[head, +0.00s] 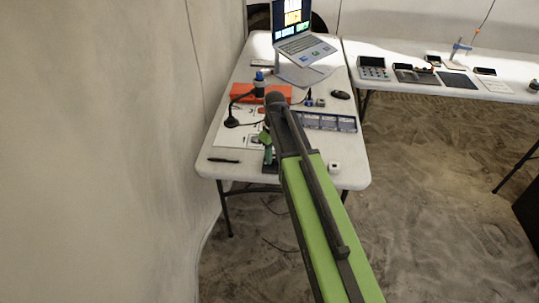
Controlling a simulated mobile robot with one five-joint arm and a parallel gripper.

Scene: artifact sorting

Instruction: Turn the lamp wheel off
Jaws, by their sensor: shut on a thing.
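The desk lamp has a round black base (231,122) on the left part of the near table and a thin black bent neck. My gripper's fingers cannot be seen; the arm covers that area.
The white table (225,172) also bears an orange box (243,91), a laptop (303,46) on a stand, a black mouse (340,94), a blue compartment tray (330,122) and a black pen (223,160). A wall runs close along the left. A second table (420,86) stands behind, right.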

